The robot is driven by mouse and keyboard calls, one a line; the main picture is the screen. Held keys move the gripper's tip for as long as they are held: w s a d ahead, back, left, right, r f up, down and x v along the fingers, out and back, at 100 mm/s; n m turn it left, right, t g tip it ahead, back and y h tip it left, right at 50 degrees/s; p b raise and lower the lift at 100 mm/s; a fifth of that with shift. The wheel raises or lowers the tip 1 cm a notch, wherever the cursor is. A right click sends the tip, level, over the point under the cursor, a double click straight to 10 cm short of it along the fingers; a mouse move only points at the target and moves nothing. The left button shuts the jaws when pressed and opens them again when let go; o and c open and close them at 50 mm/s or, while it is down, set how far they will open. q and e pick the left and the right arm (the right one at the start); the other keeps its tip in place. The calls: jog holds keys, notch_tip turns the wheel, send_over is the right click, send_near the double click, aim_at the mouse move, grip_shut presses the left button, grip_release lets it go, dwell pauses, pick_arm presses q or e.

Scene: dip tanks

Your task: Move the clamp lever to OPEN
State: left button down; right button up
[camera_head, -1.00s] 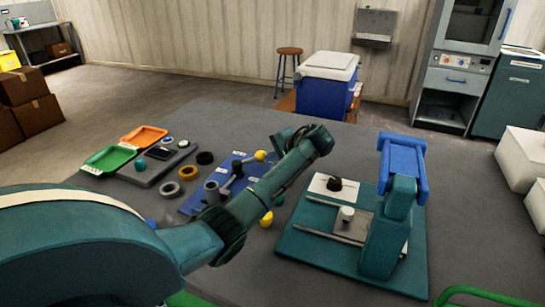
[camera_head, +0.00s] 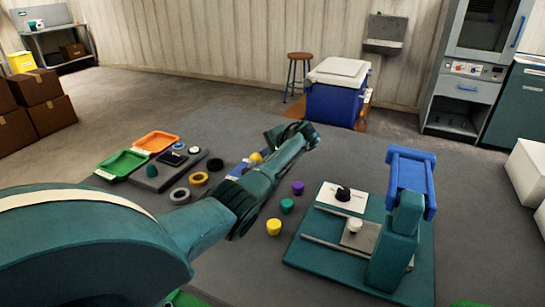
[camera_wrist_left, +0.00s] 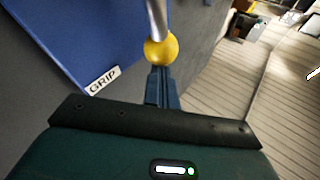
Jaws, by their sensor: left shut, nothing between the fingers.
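The clamp lever is a grey rod with a yellow ball knob (camera_head: 256,158). Its blue board (camera_head: 239,170) is mostly hidden behind my left arm in the head view. In the left wrist view the knob (camera_wrist_left: 160,49) hangs at the end of the rod (camera_wrist_left: 157,18), beside the blue board (camera_wrist_left: 75,35) with a "GRIP" label. My left gripper (camera_wrist_left: 162,82) is shut and empty. Its fingertips are right at the knob, seemingly against it, but not around it. An OPEN mark is not readable. My right gripper is not in view.
Yellow (camera_head: 274,227), green (camera_head: 287,205) and purple (camera_head: 298,187) cups stand right of my arm. A teal fixture with a blue-topped post (camera_head: 411,180) stands further right. Rings and green (camera_head: 122,163) and orange (camera_head: 155,142) trays lie left.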

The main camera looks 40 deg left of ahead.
pick_arm(q)
jog(key=shift+a+n+g, duration=0.4)
jog(key=shift+n+g, duration=0.3)
jog(key=shift+s+a, duration=0.3)
jog(key=shift+a, duration=0.5)
dwell(0.6)
jog(key=v, duration=1.3)
jog(key=shift+s, duration=0.15)
